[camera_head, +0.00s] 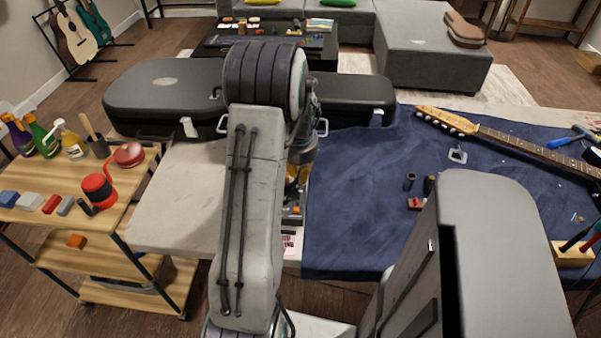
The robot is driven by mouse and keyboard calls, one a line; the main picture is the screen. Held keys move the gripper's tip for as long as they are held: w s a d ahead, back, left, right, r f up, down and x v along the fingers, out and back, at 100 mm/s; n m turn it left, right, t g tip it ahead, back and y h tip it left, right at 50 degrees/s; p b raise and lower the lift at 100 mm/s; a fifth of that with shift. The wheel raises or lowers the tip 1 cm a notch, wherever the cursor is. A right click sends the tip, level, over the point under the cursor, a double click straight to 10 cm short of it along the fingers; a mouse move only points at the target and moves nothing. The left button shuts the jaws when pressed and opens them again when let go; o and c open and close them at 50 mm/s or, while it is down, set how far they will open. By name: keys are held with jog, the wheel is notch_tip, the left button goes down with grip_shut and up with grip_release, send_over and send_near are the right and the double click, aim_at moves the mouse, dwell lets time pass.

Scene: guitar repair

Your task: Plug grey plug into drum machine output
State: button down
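My gripper is hidden behind my own raised arm, which fills the middle of the head view. Only part of the far arm section shows past its right side. A small dark device with coloured parts (292,213) shows beside the arm on the bench, mostly covered by it. I cannot tell whether it is the drum machine. Yellow parts show just above it, too hidden to identify. I cannot make out the grey plug or any output socket.
Black guitar cases (165,88) lie along the bench's back. A blue cloth (350,215) at right bears a guitar neck (530,145) and small parts. The pale bench top (180,205) is clear left of the arm.

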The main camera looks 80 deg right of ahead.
jog(key=shift+f+b, duration=0.45)
jog(key=shift+f, duration=0.1)
jog(key=c, duration=0.8)
grip_release()
jog(key=shift+r, duration=0.1)
jog(key=shift+r+p, duration=3)
jog(key=shift+r, duration=0.95)
